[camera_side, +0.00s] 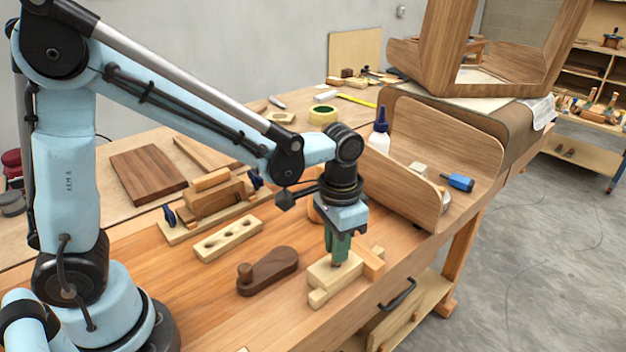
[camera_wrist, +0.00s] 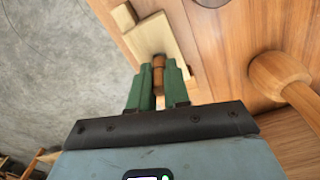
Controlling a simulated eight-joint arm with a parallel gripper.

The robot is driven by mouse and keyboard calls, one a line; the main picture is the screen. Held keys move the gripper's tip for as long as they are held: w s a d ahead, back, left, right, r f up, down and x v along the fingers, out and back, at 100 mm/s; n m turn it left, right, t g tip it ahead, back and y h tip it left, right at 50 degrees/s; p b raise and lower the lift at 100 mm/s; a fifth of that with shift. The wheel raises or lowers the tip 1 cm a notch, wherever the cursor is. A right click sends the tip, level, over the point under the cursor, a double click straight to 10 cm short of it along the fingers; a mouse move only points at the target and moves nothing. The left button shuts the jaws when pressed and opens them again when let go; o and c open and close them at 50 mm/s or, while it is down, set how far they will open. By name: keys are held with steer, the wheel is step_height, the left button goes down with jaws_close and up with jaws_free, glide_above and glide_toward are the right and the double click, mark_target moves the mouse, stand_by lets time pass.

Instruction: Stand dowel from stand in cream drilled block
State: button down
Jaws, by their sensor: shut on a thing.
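My gripper (camera_side: 339,248) has green fingers and points down over a pale wooden stand (camera_side: 322,292) near the front edge of the bench. In the wrist view my gripper (camera_wrist: 158,85) is shut on a brown dowel (camera_wrist: 158,65), which shows between the fingers. The dowel's far end meets the pale stand (camera_wrist: 172,38); whether it sits in a hole is hidden. In the side view the fingers hide most of the dowel. The cream drilled block (camera_side: 228,239) lies on the bench left of my gripper, with several dark holes in its top.
A dark brown wooden plane (camera_side: 268,270) lies between the block and the stand. A clamped wooden jig (camera_side: 212,200) stands behind the block. A curved plywood piece (camera_side: 450,140) with a glue bottle (camera_side: 379,140) stands right. A mallet (camera_wrist: 280,78) lies near the stand.

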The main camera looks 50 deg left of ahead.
steer(key=shift+f, duration=0.75)
stand_by(0.6)
steer(key=c, duration=1)
jaws_free()
steer(key=shift+o, duration=0.2)
steer(key=o, duration=0.4)
steer(key=shift+c, duration=0.2)
steer(key=shift+r, duration=4.05)
